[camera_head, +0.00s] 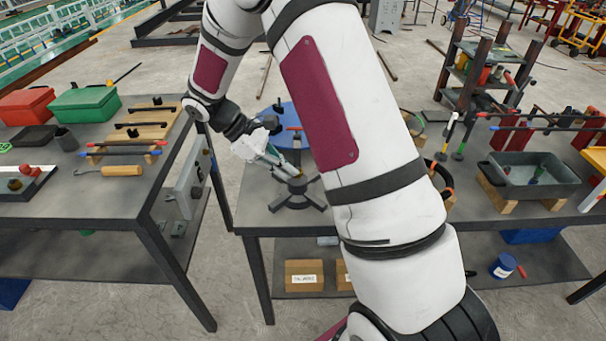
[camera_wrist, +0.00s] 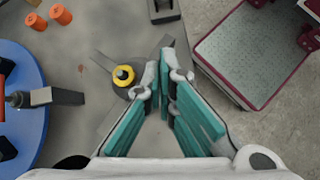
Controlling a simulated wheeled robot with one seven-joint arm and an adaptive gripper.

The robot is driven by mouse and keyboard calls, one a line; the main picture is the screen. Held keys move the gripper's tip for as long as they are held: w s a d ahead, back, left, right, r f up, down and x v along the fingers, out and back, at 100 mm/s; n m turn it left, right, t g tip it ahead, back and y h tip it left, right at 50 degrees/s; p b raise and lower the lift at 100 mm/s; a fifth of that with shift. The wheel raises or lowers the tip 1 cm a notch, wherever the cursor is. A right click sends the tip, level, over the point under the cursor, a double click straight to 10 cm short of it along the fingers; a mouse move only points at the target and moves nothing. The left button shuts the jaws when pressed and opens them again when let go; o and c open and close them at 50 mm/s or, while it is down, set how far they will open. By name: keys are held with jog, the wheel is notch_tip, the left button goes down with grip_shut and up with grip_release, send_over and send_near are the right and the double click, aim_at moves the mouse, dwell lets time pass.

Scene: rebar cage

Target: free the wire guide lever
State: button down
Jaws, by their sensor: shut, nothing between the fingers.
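My gripper (camera_wrist: 166,72) has teal-padded fingers that meet near their tips, with nothing held. In the head view my gripper (camera_head: 292,172) is just above a dark cross-legged stand (camera_head: 297,202) at the bench's front left corner. In the wrist view the grey stand (camera_wrist: 103,62) lies below and left of the fingers, with a yellow ring and black centre (camera_wrist: 124,75) at its hub. I cannot tell for sure which part is the wire guide lever; a flat grey arm of the stand reaches up beside the fingertips. The fingers hide part of the stand.
A blue round disc (camera_head: 282,115) lies behind the stand, with a dark block (camera_wrist: 62,97) on it in the wrist view. Orange cylinders (camera_wrist: 61,14) stand beyond it. A grey tray (camera_head: 530,180) is to the right; another bench (camera_head: 60,205) with tools is to the left.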

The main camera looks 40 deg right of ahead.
jog(key=x, duration=0.8)
jog(key=shift+s+p, duration=0.1)
jog(key=shift+p, duration=0.3)
jog(key=shift+s+d+r+p, duration=0.2)
jog(key=shift+s+d+p, duration=0.05)
jog(key=shift+s+d, duration=0.3)
jog(key=shift+s+d+r+p, duration=0.2)
jog(key=shift+s+d+p, duration=0.05)
jog(key=shift+s+d, duration=0.3)
jog(key=shift+s+d+r, duration=0.2)
jog(key=shift+s+d, duration=0.1)
jog(key=shift+d, duration=0.05)
jog(key=shift+s+d+r+t+y+p, duration=0.2)
jog(key=shift+r+t+y+p, duration=0.1)
jog(key=shift+p, duration=0.4)
